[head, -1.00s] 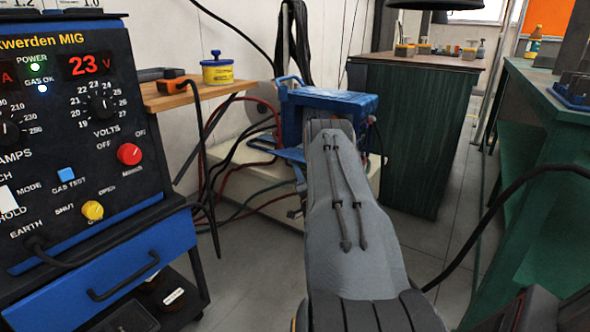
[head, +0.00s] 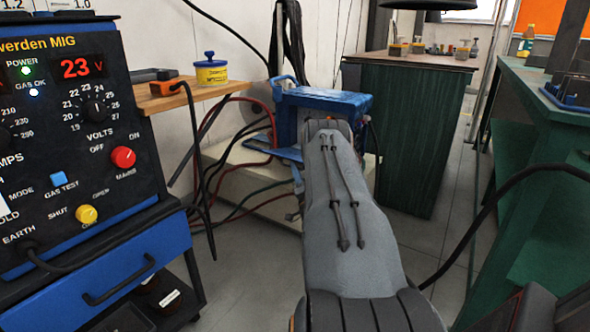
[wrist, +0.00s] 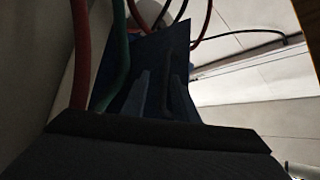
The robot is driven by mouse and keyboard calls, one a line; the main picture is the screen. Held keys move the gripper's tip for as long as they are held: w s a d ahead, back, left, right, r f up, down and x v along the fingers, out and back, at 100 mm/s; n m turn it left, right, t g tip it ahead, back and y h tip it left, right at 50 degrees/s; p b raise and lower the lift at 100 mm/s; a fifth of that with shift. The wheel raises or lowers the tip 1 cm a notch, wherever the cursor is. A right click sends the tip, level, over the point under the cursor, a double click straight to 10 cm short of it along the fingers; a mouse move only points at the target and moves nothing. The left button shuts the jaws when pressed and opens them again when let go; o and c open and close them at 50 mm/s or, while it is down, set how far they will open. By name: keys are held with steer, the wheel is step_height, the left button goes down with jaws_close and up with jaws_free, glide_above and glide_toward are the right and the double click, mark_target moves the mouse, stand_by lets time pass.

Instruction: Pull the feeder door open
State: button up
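The blue wire feeder (head: 322,100) sits on a low pale bench in the middle of the head view. A flat blue panel, seemingly its door (head: 287,153), sticks out at its lower left. My arm covers much of the feeder's front and hides my gripper in the head view. In the dark wrist view, a dark blue panel (wrist: 130,60) stands just beyond my gripper (wrist: 160,95). Two slim finger shapes show in front of the panel. It is too dark to tell whether they touch or hold anything.
The welding power source (head: 70,130) stands close on the left, with a wooden shelf (head: 170,98) behind it. Hoses and cables (head: 205,165) hang beside the feeder. A green cabinet (head: 410,135) stands behind right, a green bench (head: 540,120) at far right.

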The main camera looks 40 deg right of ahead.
steer(key=p+v, duration=0.2)
steer(key=v, duration=0.4)
steer(key=shift+a, duration=0.25)
steer(key=shift+f, duration=0.1)
steer(key=s+d+f+b, duration=0.1)
steer(key=s+d+f, duration=0.1)
steer(key=s+f, duration=0.4)
steer(key=shift+f, duration=0.15)
stand_by(0.7)
stand_by(0.4)
